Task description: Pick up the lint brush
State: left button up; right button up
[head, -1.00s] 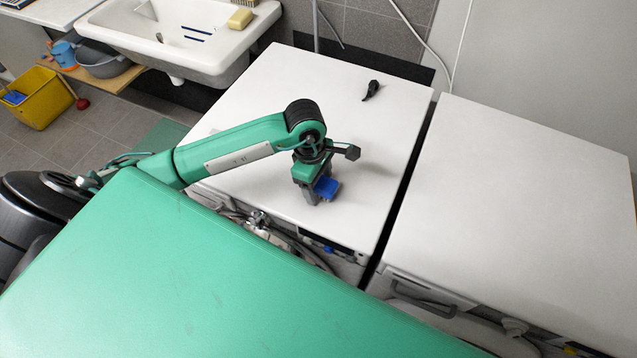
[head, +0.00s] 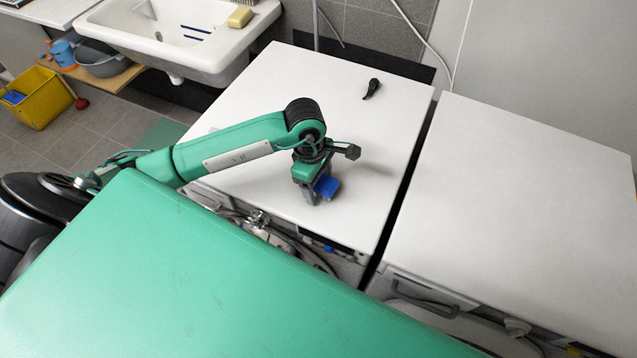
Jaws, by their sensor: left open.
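A small blue object (head: 328,185), which looks like the lint brush, lies on the left white machine top (head: 290,90) near its front edge. Its near part is hidden by my left gripper (head: 318,196). My left gripper points down over the blue object, with its fingers low beside it and open. I cannot tell whether the fingers touch it. My right gripper is not in the head view.
A small black object (head: 371,88) lies farther back on the same top. A dark gap separates it from the bare right white top (head: 520,200). A sink (head: 185,40) with a soap bar (head: 240,17) stands back left. A yellow bucket (head: 45,98) stands on the floor.

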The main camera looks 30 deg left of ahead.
pick_arm(q)
jog(key=c, duration=1.1)
jog(key=shift+r+p, duration=0.35)
jog(key=shift+p, duration=0.1)
notch_tip(320, 180, up, 20)
jog(key=b, duration=0.3)
